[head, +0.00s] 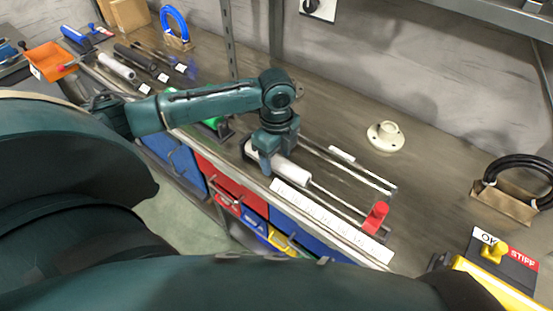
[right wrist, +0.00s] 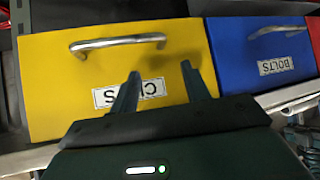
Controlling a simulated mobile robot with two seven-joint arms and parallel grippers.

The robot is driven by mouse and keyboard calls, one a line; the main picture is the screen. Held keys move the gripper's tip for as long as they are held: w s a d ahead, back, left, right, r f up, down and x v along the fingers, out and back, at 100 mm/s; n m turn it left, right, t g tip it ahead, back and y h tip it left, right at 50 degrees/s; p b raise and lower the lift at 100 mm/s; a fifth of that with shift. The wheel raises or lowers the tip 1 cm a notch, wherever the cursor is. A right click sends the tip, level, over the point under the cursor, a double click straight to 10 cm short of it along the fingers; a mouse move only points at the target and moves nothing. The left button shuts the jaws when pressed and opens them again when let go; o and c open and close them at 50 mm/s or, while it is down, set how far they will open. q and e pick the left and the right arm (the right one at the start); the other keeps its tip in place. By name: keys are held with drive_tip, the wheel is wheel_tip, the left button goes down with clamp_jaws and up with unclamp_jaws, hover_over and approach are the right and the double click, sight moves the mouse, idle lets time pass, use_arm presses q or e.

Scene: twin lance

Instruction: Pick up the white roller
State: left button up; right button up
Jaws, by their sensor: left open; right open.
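A white roller (head: 290,171) lies along the front of the bench, in line with a thin rod that runs to a red upright piece (head: 375,217). My left gripper (head: 268,158) is open and comes down from above at the roller's left end. One finger shows in front of the roller; the other is mostly hidden, so I cannot tell if they touch it. Another white roller (head: 115,66) lies farther left on the bench. My right gripper (right wrist: 160,88) is open and empty in the right wrist view, in front of a yellow drawer (right wrist: 110,65).
A white ruled strip (head: 330,220) runs along the bench front. A cream flanged piece (head: 385,136), a black coil on a wooden block (head: 503,203) and an OK/STIFF board (head: 503,262) stand to the right. A blue drawer (right wrist: 262,52) adjoins the yellow one.

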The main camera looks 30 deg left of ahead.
use_arm(q)
drive_tip(key=shift+f, duration=0.1)
drive_tip(key=shift+c, duration=0.2)
drive_tip(key=c, duration=1.2)
